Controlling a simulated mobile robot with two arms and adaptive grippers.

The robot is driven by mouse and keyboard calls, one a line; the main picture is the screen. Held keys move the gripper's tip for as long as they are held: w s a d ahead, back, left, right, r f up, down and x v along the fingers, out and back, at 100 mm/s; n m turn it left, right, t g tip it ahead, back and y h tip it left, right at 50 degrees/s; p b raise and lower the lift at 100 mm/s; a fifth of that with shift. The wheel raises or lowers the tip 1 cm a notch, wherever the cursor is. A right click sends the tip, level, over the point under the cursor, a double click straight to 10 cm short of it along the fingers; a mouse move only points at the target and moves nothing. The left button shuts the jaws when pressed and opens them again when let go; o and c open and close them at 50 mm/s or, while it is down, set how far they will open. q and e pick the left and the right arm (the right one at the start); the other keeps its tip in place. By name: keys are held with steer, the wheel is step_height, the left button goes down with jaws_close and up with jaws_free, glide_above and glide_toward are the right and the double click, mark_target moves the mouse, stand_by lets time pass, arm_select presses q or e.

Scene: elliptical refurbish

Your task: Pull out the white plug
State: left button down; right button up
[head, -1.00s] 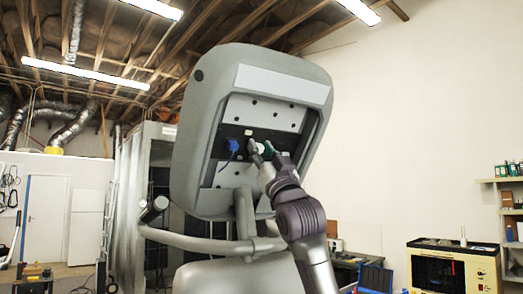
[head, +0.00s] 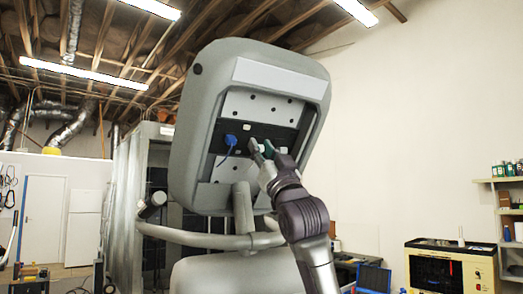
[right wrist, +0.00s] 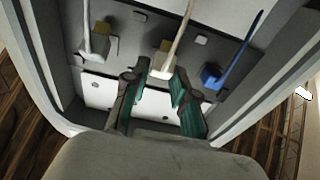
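The back panel (head: 262,108) of a tilted grey console faces me and has a dark socket strip. In the right wrist view, a white plug (right wrist: 162,66) with a pale cable sits in the middle of the strip. A second pale plug (right wrist: 97,42) with a cable is to its left. A blue plug (right wrist: 211,76) is to its right; it also shows in the head view (head: 230,141). My right gripper (right wrist: 155,86) is open, its green-padded fingers on either side of the middle white plug; contact cannot be told. In the head view, my right gripper (head: 262,149) partly hides that plug. My left gripper is out of view.
The console's raised grey rim (head: 318,110) surrounds the recessed panel. A grey tubular handrail (head: 205,241) runs below the console. A shelf and a yellowish box-shaped machine (head: 452,265) stand far at the right, by a clear white wall.

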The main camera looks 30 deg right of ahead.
steer(key=shift+o, duration=1.4)
steer(key=shift+s, duration=0.1)
steer(key=shift+s+f, duration=0.15)
steer(key=shift+f, duration=0.1)
steer(key=v, duration=1.1)
